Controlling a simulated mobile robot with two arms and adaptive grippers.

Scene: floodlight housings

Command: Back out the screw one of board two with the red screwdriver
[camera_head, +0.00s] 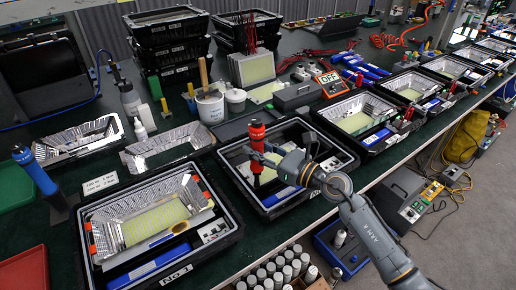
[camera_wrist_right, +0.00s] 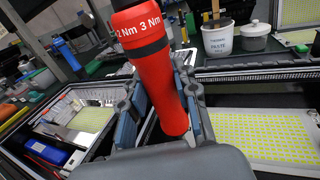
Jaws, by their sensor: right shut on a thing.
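My right gripper (camera_head: 262,158) is shut around the red screwdriver (camera_head: 257,135). In the right wrist view the red screwdriver (camera_wrist_right: 150,65) is tilted between the two fingers, with "2 Nm" and "3 Nm" on its dark-banded handle. It is held over the second black housing (camera_head: 228,172), behind and right of the housing marked NO.1 (camera_head: 215,240). The gripper and arm cover part of this housing. A yellow-dotted board (camera_wrist_right: 265,135) shows right of the gripper in the right wrist view. The screwdriver's tip and the screw are not visible. My left gripper is out of view.
A blue-handled tool (camera_head: 35,170) stands at the left. A white paste pot (camera_head: 210,105) with a brush stands behind the second housing. More housings (camera_head: 360,115) line the bench to the right. A tray of several white cylinders (camera_head: 280,270) sits below the bench's front edge.

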